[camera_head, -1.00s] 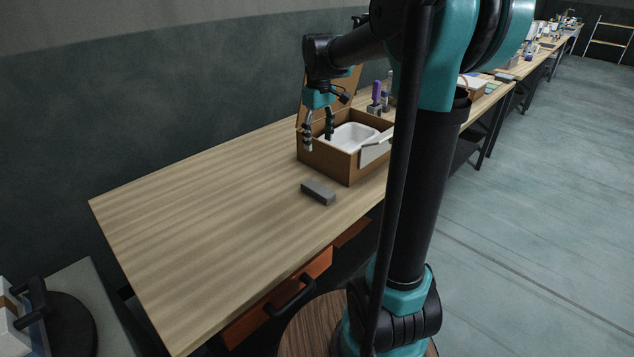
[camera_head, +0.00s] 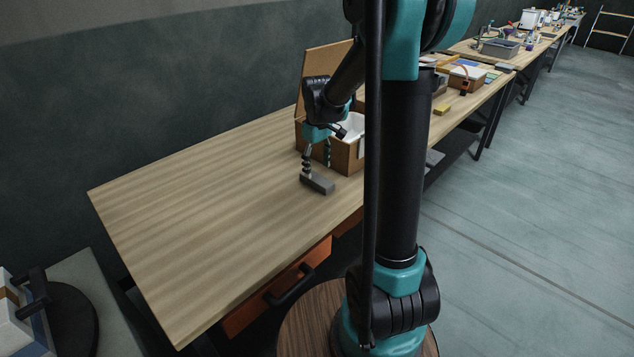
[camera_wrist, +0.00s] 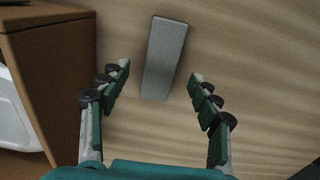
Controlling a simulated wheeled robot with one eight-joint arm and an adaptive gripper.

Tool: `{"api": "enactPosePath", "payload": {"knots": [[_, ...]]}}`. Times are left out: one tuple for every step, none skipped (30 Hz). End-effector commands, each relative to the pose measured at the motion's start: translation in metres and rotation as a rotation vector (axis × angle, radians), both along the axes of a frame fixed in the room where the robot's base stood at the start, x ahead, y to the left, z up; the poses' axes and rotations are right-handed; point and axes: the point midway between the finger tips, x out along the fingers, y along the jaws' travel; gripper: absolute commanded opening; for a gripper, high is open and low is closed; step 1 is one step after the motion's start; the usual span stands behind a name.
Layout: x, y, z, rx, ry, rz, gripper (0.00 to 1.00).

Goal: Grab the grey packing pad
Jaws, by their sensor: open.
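The grey packing pad (camera_head: 320,184) is a small dark grey block lying flat on the wooden table, just in front of the cardboard box. It also shows in the wrist view (camera_wrist: 164,58) as a long grey bar, a little beyond the fingertips and between their lines. My gripper (camera_head: 316,170) is open above the pad and points down. In the wrist view my gripper (camera_wrist: 159,72) has its two fingers spread on either side of the pad's near end, with nothing between them held. The finger in front hides part of the pad in the head view.
The open cardboard box (camera_head: 345,157) with a white tub (camera_head: 352,127) in it stands right behind the pad. Its wall (camera_wrist: 50,70) is close to the left finger in the wrist view. The wooden table (camera_head: 200,230) is clear to the left.

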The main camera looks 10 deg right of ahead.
Motion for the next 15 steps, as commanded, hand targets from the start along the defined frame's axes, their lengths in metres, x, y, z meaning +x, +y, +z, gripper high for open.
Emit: {"api": "enactPosePath", "payload": {"knots": [[0.0,0.001,-0.008,0.0,0.0,0.0,0.63],[0.0,0.001,-0.013,0.0,0.0,0.0,0.63],[0.0,0.001,-0.018,0.0,0.0,0.0,0.63],[0.0,0.001,-0.023,0.0,0.0,0.0,0.63],[0.0,0.001,-0.026,0.0,0.0,0.0,0.63],[0.0,0.001,-0.03,0.0,0.0,0.0,0.63],[0.0,0.001,-0.033,0.0,0.0,0.0,0.63],[0.0,0.001,-0.035,0.0,0.0,0.0,0.63],[0.0,0.001,-0.037,0.0,0.0,0.0,0.63],[0.0,0.001,-0.038,0.0,0.0,0.0,0.63],[0.0,0.001,-0.039,0.0,0.0,0.0,0.63],[0.0,0.001,-0.039,0.0,0.0,0.0,0.63],[0.0,0.001,-0.039,0.0,0.0,0.0,0.63],[0.0,0.001,-0.039,0.0,0.0,0.0,0.63],[0.0,0.001,-0.039,0.0,0.0,0.0,0.63]]}}
